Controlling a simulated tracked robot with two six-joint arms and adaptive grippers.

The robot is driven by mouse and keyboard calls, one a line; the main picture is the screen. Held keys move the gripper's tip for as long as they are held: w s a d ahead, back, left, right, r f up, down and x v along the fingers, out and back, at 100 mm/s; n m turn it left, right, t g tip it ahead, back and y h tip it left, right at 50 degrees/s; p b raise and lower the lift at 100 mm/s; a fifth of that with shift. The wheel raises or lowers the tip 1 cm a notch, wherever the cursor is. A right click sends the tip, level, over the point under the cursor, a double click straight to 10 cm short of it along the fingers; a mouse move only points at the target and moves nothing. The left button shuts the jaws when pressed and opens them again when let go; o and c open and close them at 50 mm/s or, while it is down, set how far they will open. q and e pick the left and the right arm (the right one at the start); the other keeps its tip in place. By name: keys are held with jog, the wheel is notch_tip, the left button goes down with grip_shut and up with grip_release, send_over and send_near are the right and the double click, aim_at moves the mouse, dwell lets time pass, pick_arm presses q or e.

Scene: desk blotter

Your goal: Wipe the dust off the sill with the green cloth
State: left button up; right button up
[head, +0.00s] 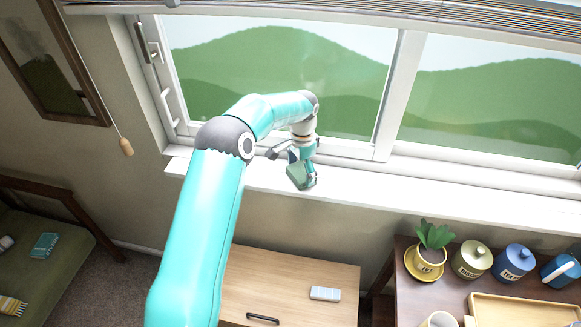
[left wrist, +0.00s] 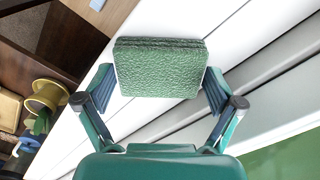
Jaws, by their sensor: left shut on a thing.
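The green cloth (left wrist: 160,68) is a folded, textured pad. In the left wrist view it sits between the two fingers of my left gripper (left wrist: 155,92), which is shut on it. In the head view my left gripper (head: 302,170) is low over the white window sill (head: 400,195), toward its left part, and the cloth shows only in small part. I cannot tell whether the cloth touches the sill. The sill also shows behind the cloth in the left wrist view (left wrist: 205,20). I make out no clear dust on it. My right gripper is in neither view.
The window frame (head: 390,100) rises behind the sill. A potted plant (head: 433,240), a green canister (head: 472,258) and a blue canister (head: 514,262) stand on a dark cabinet below right. A wooden drawer unit (head: 285,275) stands below. The sill's right stretch is clear.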

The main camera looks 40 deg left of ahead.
aim_at(327, 183)
pick_arm(q)
jog(key=shift+w+d+p, duration=0.2)
jog(key=shift+w+d, duration=0.2)
jog(key=shift+d, duration=0.5)
jog(key=shift+w+d+p, duration=0.15)
jog(key=shift+w+d, duration=0.3)
jog(key=shift+d, duration=0.4)
jog(key=shift+w+d+p, duration=0.2)
jog(key=shift+w+d, duration=0.2)
jog(key=shift+d, duration=0.5)
jog(key=shift+w+d+f, duration=0.1)
jog(key=shift+w+d, duration=0.1)
jog(key=shift+d, duration=0.25)
jog(key=shift+w+d+f, duration=0.1)
jog(key=shift+w+d, duration=0.1)
jog(key=shift+d, duration=0.25)
jog(key=shift+r+p, duration=0.1)
jog(key=shift+p, duration=0.2)
jog(key=shift+w+r+p, duration=0.1)
jog(key=shift+r+p, duration=0.4)
jog(key=shift+r, duration=0.2)
jog(key=shift+r+p, duration=1.4)
jog(key=shift+r, duration=0.85)
